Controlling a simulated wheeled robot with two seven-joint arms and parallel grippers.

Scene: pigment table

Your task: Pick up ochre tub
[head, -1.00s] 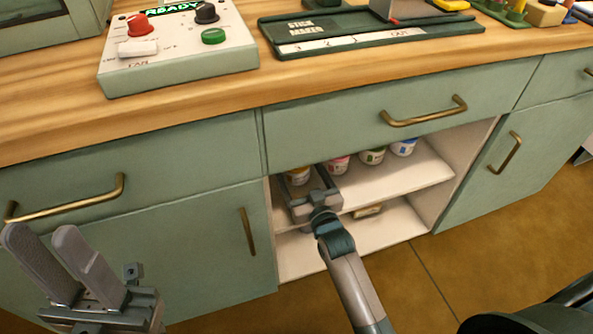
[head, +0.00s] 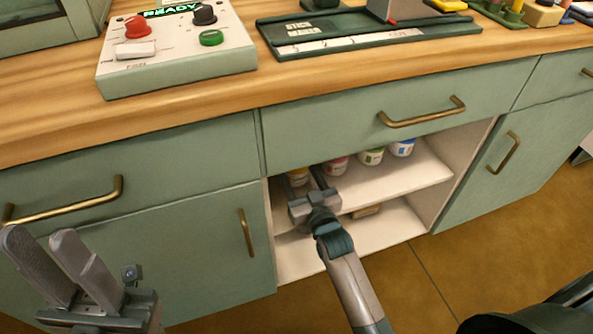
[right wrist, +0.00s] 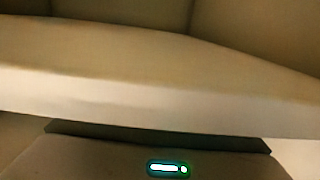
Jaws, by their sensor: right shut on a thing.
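The ochre tub (head: 298,178), with a yellow-ochre label, stands at the left end of the upper shelf in the open cabinet bay. My right gripper (head: 305,180) reaches into the bay from the front, its fingers on either side of the tub and shut on it. The fingers and the gripper body hide part of the tub. In the right wrist view, only my gripper's body with a small light and a pale shelf edge show, not the tub. My left gripper (head: 40,236) is open and empty in front of the left cabinet door.
Tubs with pink (head: 336,166), green (head: 371,156) and blue (head: 402,147) labels stand in a row to the right. A small block-like item (head: 366,211) lies on the lower shelf (head: 400,226). The drawer (head: 400,95) closes the bay above. The front of the upper shelf (head: 400,182) is clear.

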